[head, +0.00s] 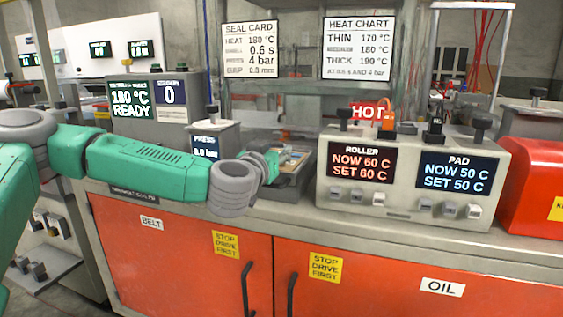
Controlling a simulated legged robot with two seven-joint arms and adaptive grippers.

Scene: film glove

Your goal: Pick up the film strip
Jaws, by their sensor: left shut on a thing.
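My left arm reaches in from the left across the front of the bench. My left gripper (273,163) is at the dark tray-like recess (291,178) in the middle of the bench, mostly hidden behind my own wrist. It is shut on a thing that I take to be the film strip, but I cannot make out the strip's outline. Small pale and orange shapes show just right of the fingers; I cannot tell what they are. My right gripper is not in view.
Right of the gripper stands the roller and pad control box (412,178) with knobs and switches. A press readout box (212,139) stands behind my forearm. A red machine (535,188) is at far right. Orange cabinet doors (350,280) with handles are below the bench edge.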

